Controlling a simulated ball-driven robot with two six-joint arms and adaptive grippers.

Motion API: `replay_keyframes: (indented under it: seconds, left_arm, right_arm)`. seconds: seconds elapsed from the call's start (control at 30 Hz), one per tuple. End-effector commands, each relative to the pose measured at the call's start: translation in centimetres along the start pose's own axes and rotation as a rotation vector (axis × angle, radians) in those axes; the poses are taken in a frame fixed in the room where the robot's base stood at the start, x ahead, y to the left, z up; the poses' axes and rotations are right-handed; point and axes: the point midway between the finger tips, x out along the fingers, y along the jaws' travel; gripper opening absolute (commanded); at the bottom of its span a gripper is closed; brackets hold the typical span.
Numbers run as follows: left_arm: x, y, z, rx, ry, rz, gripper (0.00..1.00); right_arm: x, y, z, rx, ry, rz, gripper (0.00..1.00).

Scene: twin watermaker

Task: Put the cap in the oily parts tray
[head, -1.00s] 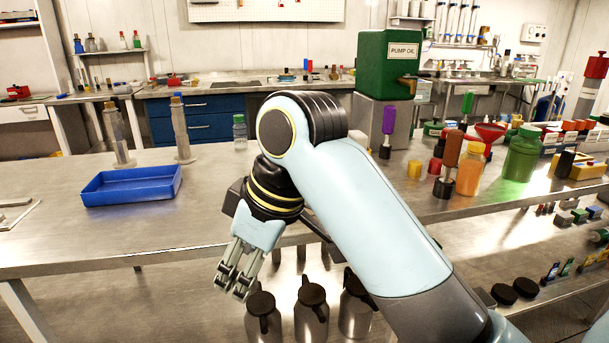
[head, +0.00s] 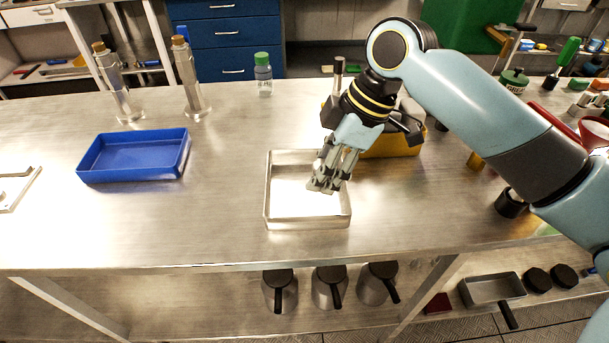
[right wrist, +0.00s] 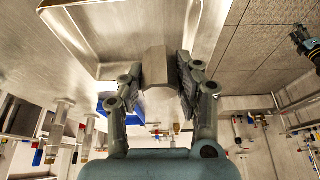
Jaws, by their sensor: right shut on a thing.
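My right gripper (head: 327,183) is over the right part of a shallow silver metal tray (head: 268,208) in the head view. It is shut on a pale grey faceted piece, the cap (right wrist: 157,66), which shows between the fingers in the right wrist view. The cap is hard to make out in the head view. The silver tray's rim also shows in the right wrist view (right wrist: 82,68), at the top left. A blue tray (head: 135,160) stands empty further left on the bench. No label shows on either tray. My left gripper is not in view.
Two clear cylinders with cork-coloured tops (head: 190,82) stand behind the blue tray. A green-capped bottle (head: 263,75) stands at the back. A yellow object (head: 392,147) is close behind my right gripper. The bench (head: 225,165) between the trays is clear.

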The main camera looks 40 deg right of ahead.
Motion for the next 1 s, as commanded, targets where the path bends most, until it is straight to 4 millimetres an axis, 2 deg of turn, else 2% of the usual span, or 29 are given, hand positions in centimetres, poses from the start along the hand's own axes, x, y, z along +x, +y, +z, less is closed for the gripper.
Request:
replay_keyframes:
  seconds: [0.1,0.2,0.33,0.43,0.63,0.8,0.97,1.0]
  left_arm:
    - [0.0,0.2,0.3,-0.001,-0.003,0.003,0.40]
    - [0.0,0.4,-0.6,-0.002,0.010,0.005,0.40]
    - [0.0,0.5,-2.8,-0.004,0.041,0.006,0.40]
    - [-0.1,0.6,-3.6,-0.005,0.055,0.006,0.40]
    - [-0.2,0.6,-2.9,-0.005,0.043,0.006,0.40]
    - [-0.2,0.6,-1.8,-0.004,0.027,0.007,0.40]
    - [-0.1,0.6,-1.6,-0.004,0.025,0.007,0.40]
    - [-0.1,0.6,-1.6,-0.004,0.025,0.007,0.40]
  right_arm:
    - [1.9,2.2,-0.9,0.002,0.003,-0.001,0.00]
    - [3.0,3.4,-1.1,0.002,0.002,0.000,0.00]
    - [3.7,4.0,-1.2,0.001,-0.001,0.000,0.00]
    - [4.9,4.0,-0.7,0.002,-0.001,-0.002,0.00]
    - [7.2,4.0,0.2,0.001,-0.001,0.000,0.00]
    - [7.2,4.0,0.3,0.000,-0.001,0.001,0.00]
    - [7.4,4.0,0.4,0.000,-0.001,0.001,0.00]
    - [7.5,4.0,0.4,0.000,-0.001,0.001,0.34]
